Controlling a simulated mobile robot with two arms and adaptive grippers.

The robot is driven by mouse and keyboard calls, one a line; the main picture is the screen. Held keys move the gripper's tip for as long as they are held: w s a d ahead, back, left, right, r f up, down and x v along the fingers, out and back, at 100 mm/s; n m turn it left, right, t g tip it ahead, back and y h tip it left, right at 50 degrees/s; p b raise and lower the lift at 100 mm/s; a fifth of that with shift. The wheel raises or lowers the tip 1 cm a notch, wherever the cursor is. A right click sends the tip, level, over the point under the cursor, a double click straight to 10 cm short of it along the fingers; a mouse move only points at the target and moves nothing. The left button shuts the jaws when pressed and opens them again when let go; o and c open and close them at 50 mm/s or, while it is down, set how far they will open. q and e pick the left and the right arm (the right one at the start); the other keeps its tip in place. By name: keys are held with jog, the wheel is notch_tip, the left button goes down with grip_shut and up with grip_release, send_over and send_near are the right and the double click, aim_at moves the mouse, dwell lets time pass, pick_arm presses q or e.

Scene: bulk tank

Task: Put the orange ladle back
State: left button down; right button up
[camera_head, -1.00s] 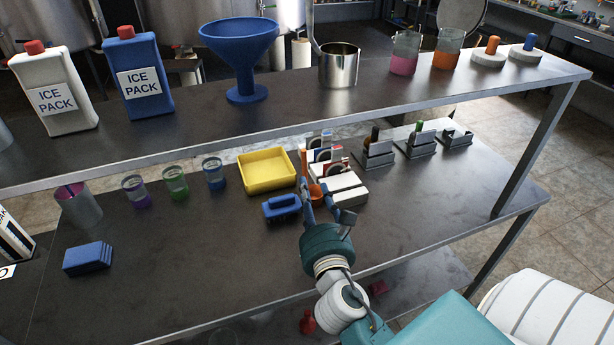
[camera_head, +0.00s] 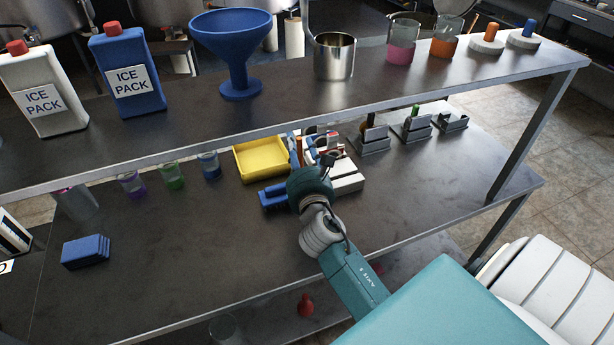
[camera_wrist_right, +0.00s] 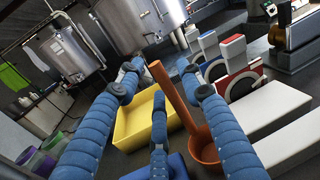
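The orange ladle (camera_wrist_right: 175,95) stands tilted among the fingers of my right gripper (camera_wrist_right: 162,78), its handle up and its round bowl low at the right. In the head view only a strip of its handle (camera_head: 293,150) shows; the gripper hides the bowl. The right gripper's blue fingers (camera_head: 312,152) are spread on both sides of the handle, with a third finger below it. They look open and not closed on it. My left gripper is in neither view.
A yellow tray (camera_head: 262,157) is left of the ladle, with a blue brush-like block (camera_head: 272,197) in front. White blocks (camera_head: 347,180) and grey holders (camera_head: 374,141) are to the right. The upper shelf (camera_head: 300,110) hangs over the back.

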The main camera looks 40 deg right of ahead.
jog(key=shift+w+d, duration=0.15)
jog(key=shift+w, duration=0.15)
grip_shut()
